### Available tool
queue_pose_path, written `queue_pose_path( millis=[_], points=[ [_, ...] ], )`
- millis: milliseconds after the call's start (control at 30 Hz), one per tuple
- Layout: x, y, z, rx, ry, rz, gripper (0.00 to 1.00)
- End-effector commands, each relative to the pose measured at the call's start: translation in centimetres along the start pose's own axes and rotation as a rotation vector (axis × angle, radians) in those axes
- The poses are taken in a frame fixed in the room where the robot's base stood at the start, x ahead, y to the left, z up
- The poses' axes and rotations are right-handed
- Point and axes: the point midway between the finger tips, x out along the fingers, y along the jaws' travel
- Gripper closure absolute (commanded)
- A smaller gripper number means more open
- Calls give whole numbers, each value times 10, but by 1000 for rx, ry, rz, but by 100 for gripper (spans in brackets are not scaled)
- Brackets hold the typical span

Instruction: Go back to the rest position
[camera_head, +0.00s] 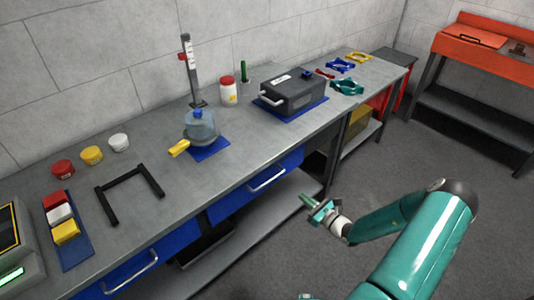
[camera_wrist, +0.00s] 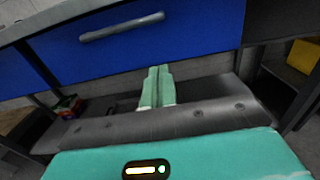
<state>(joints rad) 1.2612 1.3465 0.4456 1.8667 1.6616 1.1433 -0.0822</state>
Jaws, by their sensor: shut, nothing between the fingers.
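My gripper (camera_head: 316,211) is at the end of my teal arm, in front of the grey workbench (camera_head: 235,160) and below its top edge. It is shut and holds nothing. In the wrist view my gripper (camera_wrist: 158,72) shows its two pale green fingers together, pointing toward the blue drawer front (camera_wrist: 200,40) with its grey handle. I cannot tell the exact gap between the fingertips and the drawer.
A lower shelf (camera_head: 240,245) juts out below. The floor (camera_head: 430,150) right of the bench is clear.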

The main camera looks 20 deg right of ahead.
Motion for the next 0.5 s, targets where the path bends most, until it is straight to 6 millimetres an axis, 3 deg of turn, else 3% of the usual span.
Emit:
queue_pose_path(
  millis=[167, 267, 500],
  points=[
    [1, 2, 2, -7, 2, 10, 100],
    [6, 10, 13, -46, 13, 63, 100],
    [26, 57, 70, -277, 85, 366, 100]
  ],
)
